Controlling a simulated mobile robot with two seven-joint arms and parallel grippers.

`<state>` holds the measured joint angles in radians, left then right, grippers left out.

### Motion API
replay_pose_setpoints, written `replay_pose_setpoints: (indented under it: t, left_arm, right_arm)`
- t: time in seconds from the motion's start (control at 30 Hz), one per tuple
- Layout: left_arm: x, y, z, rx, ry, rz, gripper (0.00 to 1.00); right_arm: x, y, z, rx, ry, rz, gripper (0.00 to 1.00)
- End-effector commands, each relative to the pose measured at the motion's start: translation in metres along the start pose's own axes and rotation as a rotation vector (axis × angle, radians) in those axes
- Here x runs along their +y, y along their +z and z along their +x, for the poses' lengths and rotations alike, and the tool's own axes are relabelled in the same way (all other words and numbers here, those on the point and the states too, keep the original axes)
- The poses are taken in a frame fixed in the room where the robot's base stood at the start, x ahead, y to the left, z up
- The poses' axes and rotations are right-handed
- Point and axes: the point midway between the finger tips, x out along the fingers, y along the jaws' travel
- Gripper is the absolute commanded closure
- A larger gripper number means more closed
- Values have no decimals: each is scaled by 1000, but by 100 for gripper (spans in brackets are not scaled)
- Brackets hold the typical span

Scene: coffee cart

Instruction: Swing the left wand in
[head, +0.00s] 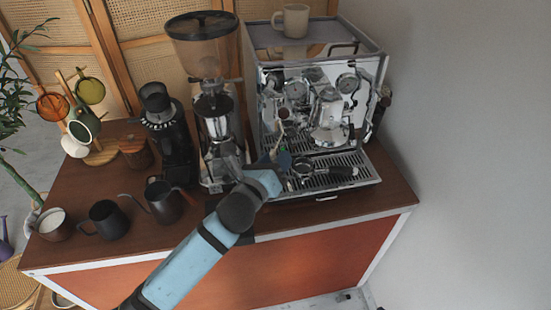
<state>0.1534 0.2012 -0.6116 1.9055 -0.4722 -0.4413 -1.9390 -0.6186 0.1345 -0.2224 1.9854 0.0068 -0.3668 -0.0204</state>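The chrome espresso machine (330,165) stands at the back right of the cart. My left arm reaches up from the bottom of the head view, and my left gripper (283,157) is at the front left of the machine, just above the drip tray. The gripper is small and partly hidden by its own wrist, so I cannot tell whether it is open or shut. The left wand is not clear; it is thin and lost among the chrome and the gripper there, so I cannot tell whether they touch. My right gripper is not in view.
A portafilter (325,171) lies on the drip tray, right of my gripper. A grinder (207,90) stands close on the machine's left. A kettle (163,201), a black pitcher (108,220) and a mug rack (100,155) are further left. A beige mug (294,20) sits on top of the machine.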

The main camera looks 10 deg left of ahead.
Motion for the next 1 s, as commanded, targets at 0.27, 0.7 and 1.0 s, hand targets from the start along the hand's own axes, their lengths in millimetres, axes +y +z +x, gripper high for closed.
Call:
replay_pose_setpoints:
  t: [0.27,0.7,1.0]
  left_arm:
    - [0,0,0,0,0,0,77]
    - [3,-4,1,-12,-8,12,100]
    - [17,-20,6,-105,-60,103,100]
  right_arm:
    - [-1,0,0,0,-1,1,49]
    - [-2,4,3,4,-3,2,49]
    - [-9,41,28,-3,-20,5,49]
